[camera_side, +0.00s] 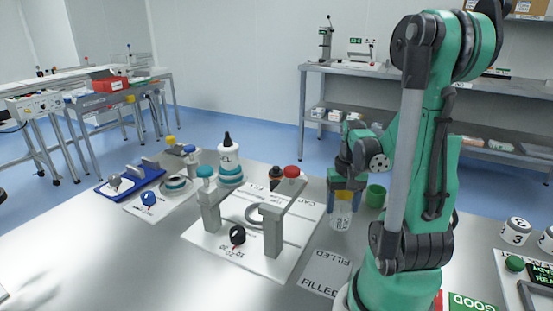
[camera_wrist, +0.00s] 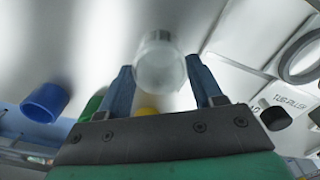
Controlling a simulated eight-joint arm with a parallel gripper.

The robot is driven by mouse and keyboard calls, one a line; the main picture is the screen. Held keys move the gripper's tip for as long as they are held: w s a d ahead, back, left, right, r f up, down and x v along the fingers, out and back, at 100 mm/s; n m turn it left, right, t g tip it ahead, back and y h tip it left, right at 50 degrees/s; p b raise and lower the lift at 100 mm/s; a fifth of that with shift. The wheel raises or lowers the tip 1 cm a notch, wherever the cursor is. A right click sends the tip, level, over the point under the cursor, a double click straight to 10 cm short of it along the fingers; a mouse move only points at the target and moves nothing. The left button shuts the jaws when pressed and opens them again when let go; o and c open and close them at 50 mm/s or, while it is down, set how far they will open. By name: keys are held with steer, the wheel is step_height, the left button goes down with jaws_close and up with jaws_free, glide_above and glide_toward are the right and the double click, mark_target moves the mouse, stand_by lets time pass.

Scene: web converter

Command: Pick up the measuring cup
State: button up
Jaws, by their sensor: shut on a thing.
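The measuring cup is a clear, see-through cup (camera_side: 341,218) below my gripper in the side view. It also shows in the wrist view (camera_wrist: 160,62), between the two blue fingers. My gripper (camera_side: 344,190) points down and is shut on the cup's upper part; in the wrist view the fingertips (camera_wrist: 160,80) flank it on both sides. The cup looks upright in the side view. I cannot tell whether its base touches the table. Something yellow (camera_side: 345,195) shows at the fingers, partly hidden.
A green cup (camera_side: 375,196) stands close to the right of my gripper. A blue cup (camera_wrist: 45,100) shows at the left of the wrist view. A grey-post fixture (camera_side: 272,232) stands left on a white board. A "FILLED" mat (camera_side: 326,272) lies clear in front.

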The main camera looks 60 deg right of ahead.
steer(key=shift+r, duration=2.6)
